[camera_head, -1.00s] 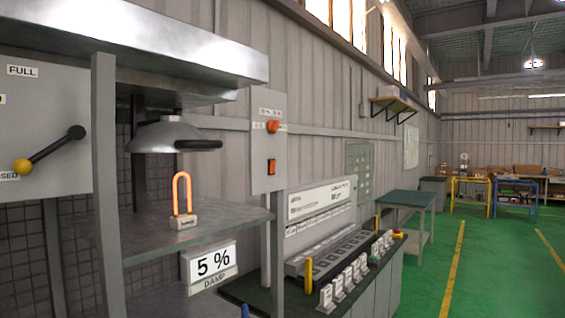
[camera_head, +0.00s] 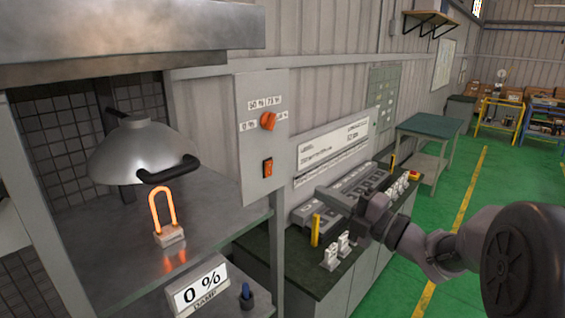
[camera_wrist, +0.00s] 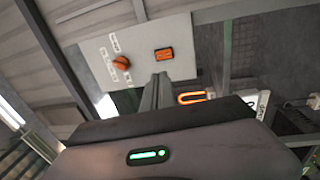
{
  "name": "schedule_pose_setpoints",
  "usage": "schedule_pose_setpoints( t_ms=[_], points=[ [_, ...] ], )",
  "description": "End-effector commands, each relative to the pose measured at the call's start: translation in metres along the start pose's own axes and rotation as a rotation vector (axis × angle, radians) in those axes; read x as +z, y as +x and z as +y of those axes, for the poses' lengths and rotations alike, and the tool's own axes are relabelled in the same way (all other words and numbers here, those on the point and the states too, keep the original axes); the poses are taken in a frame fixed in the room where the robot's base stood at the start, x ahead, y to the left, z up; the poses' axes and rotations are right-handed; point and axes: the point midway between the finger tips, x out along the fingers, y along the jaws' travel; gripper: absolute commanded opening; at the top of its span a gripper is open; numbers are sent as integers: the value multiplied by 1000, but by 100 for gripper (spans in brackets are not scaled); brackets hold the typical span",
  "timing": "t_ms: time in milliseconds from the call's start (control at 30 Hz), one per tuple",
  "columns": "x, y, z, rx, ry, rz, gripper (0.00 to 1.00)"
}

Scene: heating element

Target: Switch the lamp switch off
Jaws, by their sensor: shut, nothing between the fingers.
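An orange rocker switch (camera_head: 267,168) sits on the lower part of a grey control panel (camera_head: 245,140). It also shows in the wrist view (camera_wrist: 164,54), past my fingertips; which side is pressed in is unclear. An orange rotary knob (camera_head: 268,121) with percent labels is above it. A grey dome lamp (camera_head: 140,150) with a black handle hangs over a glowing orange heating element (camera_head: 162,210).
A metal shelf (camera_head: 110,255) carries the element. A display (camera_head: 200,287) below reads 0 %. A workbench (camera_head: 300,268) with small white pieces and a yellow post (camera_head: 315,230) lies below my gripper. Green floor is open to the right.

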Motion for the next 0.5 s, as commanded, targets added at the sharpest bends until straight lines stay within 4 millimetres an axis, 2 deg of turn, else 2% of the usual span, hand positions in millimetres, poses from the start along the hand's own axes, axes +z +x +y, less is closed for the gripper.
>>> schedule_pose_setpoints(
  t_ms=[167,500],
  points=[
    [0,8,1,0,1,0,0],
    [-1,80,3,0,4,1,0]
  ],
)
